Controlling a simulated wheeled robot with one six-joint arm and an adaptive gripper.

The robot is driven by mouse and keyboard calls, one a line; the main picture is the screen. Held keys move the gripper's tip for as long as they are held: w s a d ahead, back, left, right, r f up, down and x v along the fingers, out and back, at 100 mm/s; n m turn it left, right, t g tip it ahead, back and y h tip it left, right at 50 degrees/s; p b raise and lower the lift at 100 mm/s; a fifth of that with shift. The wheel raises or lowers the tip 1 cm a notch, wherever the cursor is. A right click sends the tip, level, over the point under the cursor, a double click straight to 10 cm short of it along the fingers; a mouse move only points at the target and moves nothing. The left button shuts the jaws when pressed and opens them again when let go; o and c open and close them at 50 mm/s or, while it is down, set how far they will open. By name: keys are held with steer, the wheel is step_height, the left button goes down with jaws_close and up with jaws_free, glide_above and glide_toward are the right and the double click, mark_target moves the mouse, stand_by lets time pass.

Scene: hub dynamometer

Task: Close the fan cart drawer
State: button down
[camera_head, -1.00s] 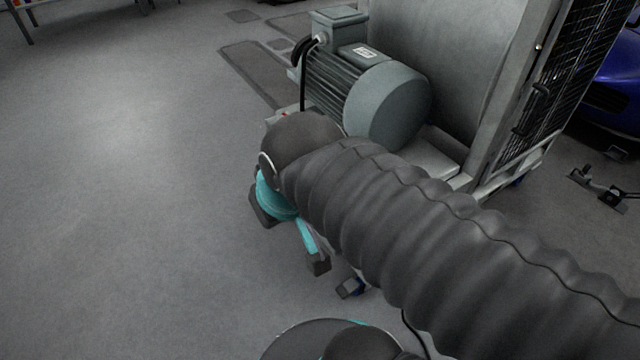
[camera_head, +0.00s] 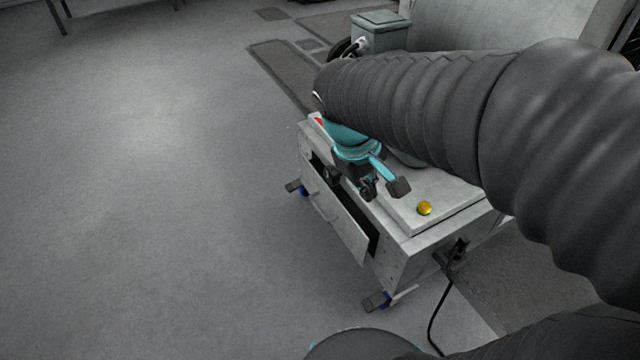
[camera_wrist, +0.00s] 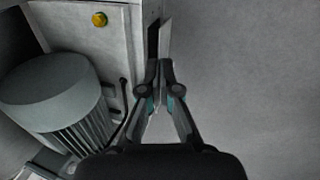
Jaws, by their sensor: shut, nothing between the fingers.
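The fan cart (camera_head: 400,255) is a light grey cabinet on casters. Its drawer (camera_head: 338,220) stands partly open on the left side, with a dark gap between its front panel and the cabinet. In the wrist view the drawer front (camera_wrist: 166,38) is a thin pale strip beside the dark gap. My gripper (camera_wrist: 161,68) is shut and empty, its fingertips together close to the near end of that strip. I cannot tell whether they touch it. In the head view my gripper is partly hidden by my wrist, above the drawer's top edge.
A yellow button (camera_head: 424,208) sits on the cart's top. The grey motor (camera_wrist: 55,95) shows in the wrist view. A black cable (camera_head: 436,315) hangs from the cart's near end to the floor. The floor (camera_head: 170,200) left of the drawer is clear.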

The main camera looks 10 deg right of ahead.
steer(key=w+a+f+n+g+h, duration=0.1)
steer(key=w+a+f+n+h, duration=0.25)
steer(key=w+f, duration=0.35)
steer(key=w+a+f+n+g+h, duration=0.1)
steer(key=w+a+f+n+h, duration=0.1)
steer(key=w+f+n+h, duration=0.55)
steer(key=w+a+f+n+t, duration=0.1)
steer(key=w+a+f+t, duration=0.1)
steer(key=w+a+f, duration=0.4)
steer(key=n+t+h, duration=0.3)
steer(key=n+t, duration=0.1)
steer(key=n, duration=0.1)
glide_toward(331, 193)
steer(key=p+x, duration=0.1)
steer(key=x, duration=0.6)
steer(key=shift+d+f, duration=0.1)
steer(key=shift+f, duration=0.1)
steer(key=shift+w, duration=0.1)
